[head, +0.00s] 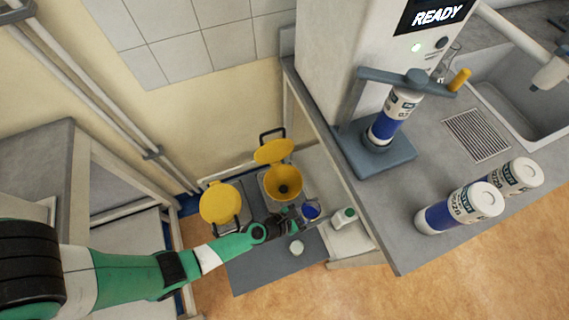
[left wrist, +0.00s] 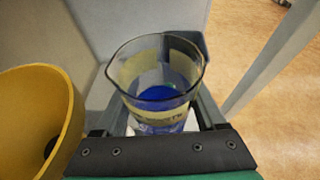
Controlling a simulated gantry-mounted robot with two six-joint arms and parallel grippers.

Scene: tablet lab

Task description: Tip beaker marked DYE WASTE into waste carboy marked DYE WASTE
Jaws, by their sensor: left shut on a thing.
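My left gripper (head: 300,214) is shut on a clear glass beaker (left wrist: 155,108) of blue liquid. The beaker (head: 312,210) is beside the open yellow funnel (head: 284,180), to its right in the head view. In the left wrist view the beaker looks roughly upright with its liquid inside, and the funnel's rim (left wrist: 66,112) is close on the left. The funnel's yellow lid (head: 274,151) is raised behind it. A second yellow lid (head: 220,203) to the left looks closed. No marking on beaker or carboys is readable. My right gripper is not in view.
A white bottle with a green patch (head: 343,217) stands right of the beaker. A small white round thing (head: 296,247) is on the grey surface (head: 260,272) in front. The raised bench (head: 400,225) holds a press stand (head: 375,150) and labelled bottles (head: 455,208).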

